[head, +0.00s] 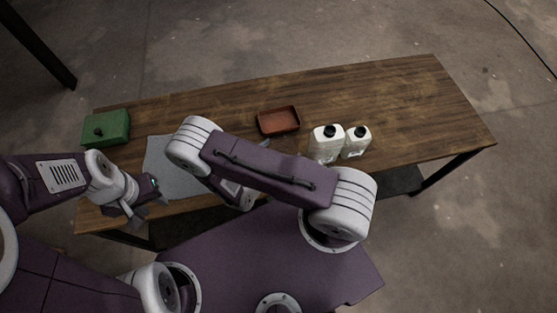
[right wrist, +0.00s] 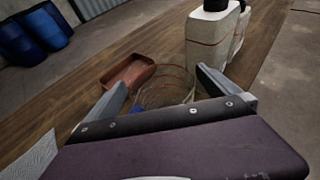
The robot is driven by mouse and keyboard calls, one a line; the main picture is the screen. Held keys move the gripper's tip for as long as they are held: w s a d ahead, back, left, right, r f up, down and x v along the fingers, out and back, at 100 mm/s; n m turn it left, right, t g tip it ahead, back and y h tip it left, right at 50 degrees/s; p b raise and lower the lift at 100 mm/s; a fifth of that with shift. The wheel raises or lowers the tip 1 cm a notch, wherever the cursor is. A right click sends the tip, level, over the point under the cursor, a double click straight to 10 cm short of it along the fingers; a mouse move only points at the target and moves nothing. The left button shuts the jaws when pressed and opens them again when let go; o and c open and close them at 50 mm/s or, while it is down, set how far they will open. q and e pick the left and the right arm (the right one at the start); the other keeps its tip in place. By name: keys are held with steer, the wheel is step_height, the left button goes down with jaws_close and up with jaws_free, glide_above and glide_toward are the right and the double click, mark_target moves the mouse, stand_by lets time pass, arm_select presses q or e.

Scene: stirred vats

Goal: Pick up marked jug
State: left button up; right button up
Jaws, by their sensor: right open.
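Two white jugs with black caps stand upright side by side on the table, a left one (head: 325,147) and a right one (head: 354,145). Small dark marks show on both, too small to read. In the right wrist view the nearer jug (right wrist: 208,45) has a thin reddish line around it and partly covers the other jug (right wrist: 240,33). My right gripper (right wrist: 161,76) is open and empty, left of the jugs and apart from them.
A red-brown tray (head: 279,121) lies left of the jugs. Thin wire-like loops (right wrist: 168,88) show ahead of my right fingers. A green box (head: 106,128) and grey mat (head: 160,168) are at the table's left. The table's right part (head: 430,105) is clear.

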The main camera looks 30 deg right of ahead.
steer(key=shift+w+d+f, duration=0.25)
steer(key=shift+w+d, duration=0.1)
steer(key=shift+d, duration=0.05)
steer(key=shift+s+r, duration=0.1)
steer(key=shift+s, duration=0.1)
steer(key=c, duration=0.8)
steer(key=shift+w, duration=0.1)
steer(key=c, duration=1)
steer(key=shift+r, duration=0.1)
